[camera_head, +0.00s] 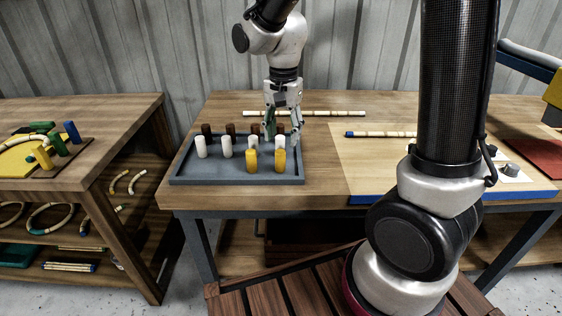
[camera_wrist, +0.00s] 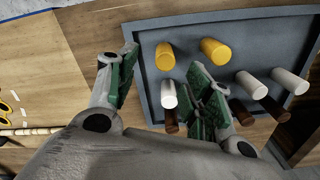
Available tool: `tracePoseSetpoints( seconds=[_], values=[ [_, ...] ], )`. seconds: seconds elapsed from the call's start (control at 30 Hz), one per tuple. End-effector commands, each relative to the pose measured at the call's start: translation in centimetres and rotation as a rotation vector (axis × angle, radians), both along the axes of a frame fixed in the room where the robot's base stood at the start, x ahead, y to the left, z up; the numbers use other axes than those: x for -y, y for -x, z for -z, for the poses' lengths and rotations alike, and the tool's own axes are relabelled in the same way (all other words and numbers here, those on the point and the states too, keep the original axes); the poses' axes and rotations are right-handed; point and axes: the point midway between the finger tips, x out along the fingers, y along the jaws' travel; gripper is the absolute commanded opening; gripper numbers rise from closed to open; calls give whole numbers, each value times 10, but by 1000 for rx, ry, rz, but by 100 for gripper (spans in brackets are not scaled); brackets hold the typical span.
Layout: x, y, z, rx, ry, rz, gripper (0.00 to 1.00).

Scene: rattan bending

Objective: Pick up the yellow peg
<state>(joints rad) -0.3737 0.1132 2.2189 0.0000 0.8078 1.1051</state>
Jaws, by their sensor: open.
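Two yellow pegs stand upright at the front of a grey tray (camera_head: 183,174), one left (camera_head: 251,161) and one right (camera_head: 280,161). In the wrist view, one yellow peg (camera_wrist: 165,57) lies in line with the gap between my fingers, and the other yellow peg (camera_wrist: 215,51) is right of it. My gripper (camera_head: 284,128) is open and empty over the tray's back right part. In the wrist view its green-padded fingers (camera_wrist: 162,66) spread on either side of a white peg (camera_wrist: 169,95). I cannot tell its exact height.
More white pegs (camera_head: 201,147) and a back row of brown pegs (camera_head: 207,130) stand in the tray close to my gripper. A rattan pole (camera_head: 325,113) lies behind. A blue-tipped pole (camera_head: 375,134) lies on the light board at right.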

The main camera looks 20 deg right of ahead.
Motion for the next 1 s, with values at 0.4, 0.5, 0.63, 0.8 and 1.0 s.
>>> tracePoseSetpoints(
  seconds=[0.4,0.5,0.63,0.8,1.0],
  values=[
    [-3,-4,59,-6,2,2,51],
    [-3,-4,70,-4,2,2,51],
    [-3,-4,74,-2,1,2,51],
    [-3,-4,73,-2,1,2,47],
    [-3,-4,73,-2,1,2,11]
  ],
)
